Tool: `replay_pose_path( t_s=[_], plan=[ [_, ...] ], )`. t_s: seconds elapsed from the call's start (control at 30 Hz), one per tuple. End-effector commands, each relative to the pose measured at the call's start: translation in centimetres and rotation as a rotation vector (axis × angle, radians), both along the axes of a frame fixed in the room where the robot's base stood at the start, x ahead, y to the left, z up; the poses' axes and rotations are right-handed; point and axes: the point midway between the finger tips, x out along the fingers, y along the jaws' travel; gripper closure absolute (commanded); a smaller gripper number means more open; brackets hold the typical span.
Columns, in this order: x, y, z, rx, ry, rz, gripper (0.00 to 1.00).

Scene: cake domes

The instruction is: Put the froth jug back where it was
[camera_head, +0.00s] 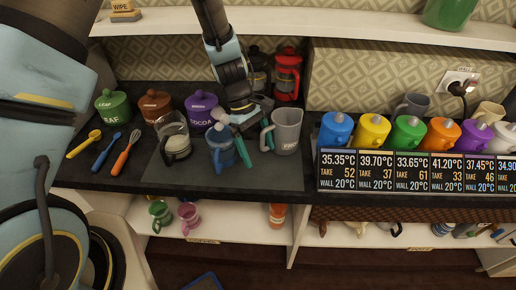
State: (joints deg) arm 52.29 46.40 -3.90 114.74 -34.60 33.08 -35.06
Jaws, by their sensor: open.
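The froth jug (286,133) is a grey, upright jug with lettering on its front. It stands on the right part of the dark mat (223,181) on the counter. My gripper (255,145) is open, with teal fingers pointing down to the left of the jug. The right finger is close to the jug's left side; I cannot tell whether it touches. The left finger is close to a blue lidded jug (220,154), and contact there is also unclear. Nothing shows between the fingers.
A glass jug (175,141) stands left of the blue one. Green, brown and purple canisters (201,111) line the back left, and a red press (287,75) stands behind. Coloured lidded mugs (373,131) stand behind a display panel (415,171) at right. The mat's front is clear.

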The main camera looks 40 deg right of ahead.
Motion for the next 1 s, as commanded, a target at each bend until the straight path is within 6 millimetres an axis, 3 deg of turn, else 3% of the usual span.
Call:
replay_pose_path(
  t_s=[1.0],
  plan=[
    [1.7, 0.3, 4.0, -0.001, -0.001, 0.000, 0.00]
  ],
)
